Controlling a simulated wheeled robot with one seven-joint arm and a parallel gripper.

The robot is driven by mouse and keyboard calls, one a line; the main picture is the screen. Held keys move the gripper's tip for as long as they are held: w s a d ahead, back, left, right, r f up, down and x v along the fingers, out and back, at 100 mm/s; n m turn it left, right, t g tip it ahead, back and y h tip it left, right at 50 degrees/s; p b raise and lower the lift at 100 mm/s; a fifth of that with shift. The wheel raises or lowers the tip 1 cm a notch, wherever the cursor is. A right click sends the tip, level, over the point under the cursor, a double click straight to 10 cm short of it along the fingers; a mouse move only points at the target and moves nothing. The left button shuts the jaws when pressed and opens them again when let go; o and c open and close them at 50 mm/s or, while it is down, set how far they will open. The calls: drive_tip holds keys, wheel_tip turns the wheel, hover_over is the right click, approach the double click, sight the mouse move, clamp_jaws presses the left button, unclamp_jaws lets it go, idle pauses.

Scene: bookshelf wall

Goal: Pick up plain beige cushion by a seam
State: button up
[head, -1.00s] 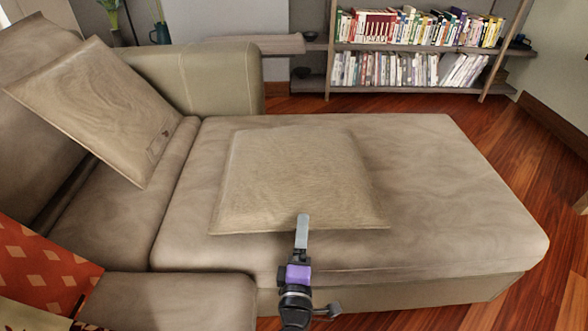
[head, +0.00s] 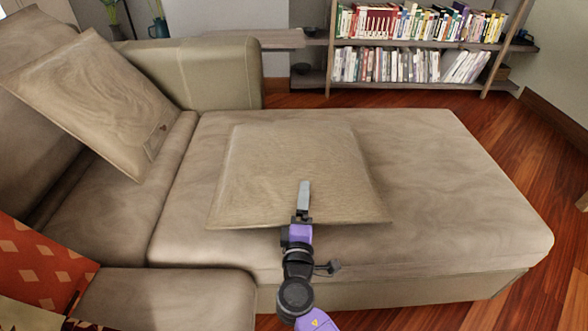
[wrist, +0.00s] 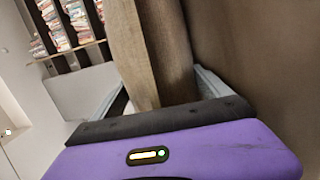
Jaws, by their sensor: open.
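The plain beige cushion (head: 285,165) lies flat on the long seat of the sofa (head: 440,180), its near seam facing me. My gripper (head: 303,196) is open at the middle of that near edge, one finger showing above the cushion in the head view. In the wrist view, the cushion's edge (wrist: 132,52) runs between the two spread fingers of my gripper (wrist: 162,90). The sofa surface (wrist: 245,50) is close beside the right finger there. The lower finger is hidden in the head view. Whether either finger touches the cloth, I cannot tell.
A second beige cushion (head: 95,100) leans on the sofa back at left. An orange patterned cushion (head: 40,265) is at the lower left. A bookshelf (head: 415,50) stands behind. The sofa seat right of the cushion is clear, with wooden floor (head: 480,125) beyond.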

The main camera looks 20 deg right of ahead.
clamp_jaws()
drive_tip(key=shift+r, duration=0.2)
idle(0.4)
